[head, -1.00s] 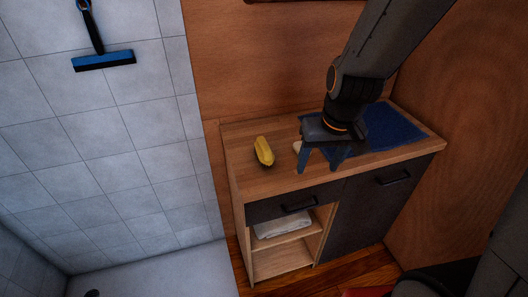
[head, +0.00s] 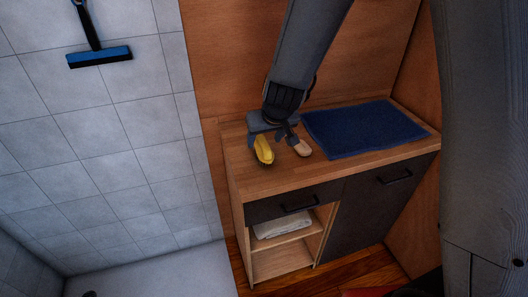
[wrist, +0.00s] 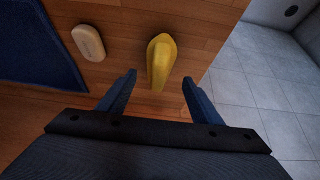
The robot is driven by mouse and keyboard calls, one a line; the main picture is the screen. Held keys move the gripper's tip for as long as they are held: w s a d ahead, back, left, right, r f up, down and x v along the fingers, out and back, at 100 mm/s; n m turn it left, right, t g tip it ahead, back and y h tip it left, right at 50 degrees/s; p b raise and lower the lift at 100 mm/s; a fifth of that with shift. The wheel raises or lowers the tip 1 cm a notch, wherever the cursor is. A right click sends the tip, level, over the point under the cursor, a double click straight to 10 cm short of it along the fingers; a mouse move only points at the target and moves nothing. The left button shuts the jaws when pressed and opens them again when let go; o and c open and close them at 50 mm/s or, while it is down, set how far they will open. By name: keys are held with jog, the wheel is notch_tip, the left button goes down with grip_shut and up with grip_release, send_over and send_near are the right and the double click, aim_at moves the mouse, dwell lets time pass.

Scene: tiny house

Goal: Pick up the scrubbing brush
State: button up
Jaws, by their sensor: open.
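The scrubbing brush (head: 263,149) is yellow and lies on the wooden cabinet top, near its left end. It also shows in the wrist view (wrist: 161,60), just beyond the gap between my fingertips. My gripper (head: 272,141) is open and empty, above the cabinet top and close to the brush. In the wrist view my gripper's two blue fingers (wrist: 159,80) are spread, with the brush roughly centred between them. In the head view my gripper hides the upper part of the brush. I cannot tell the exact height of the fingers above it.
A beige bar, perhaps soap (head: 303,148), lies right of the brush; it shows in the wrist view (wrist: 88,43) too. A blue mat (head: 365,128) covers the cabinet's right part. The cabinet top (head: 262,182) is clear in front. A blue squeegee (head: 99,57) is on the tiled wall.

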aim_at(264, 142)
jog(key=b+x, duration=0.2)
jog(key=x, duration=0.2)
jog(key=shift+w+d+f, duration=0.1)
jog(key=shift+c, duration=0.2)
jog(key=c, duration=1.3)
notch_tip(264, 142, up, 10)
jog(key=p, duration=1)
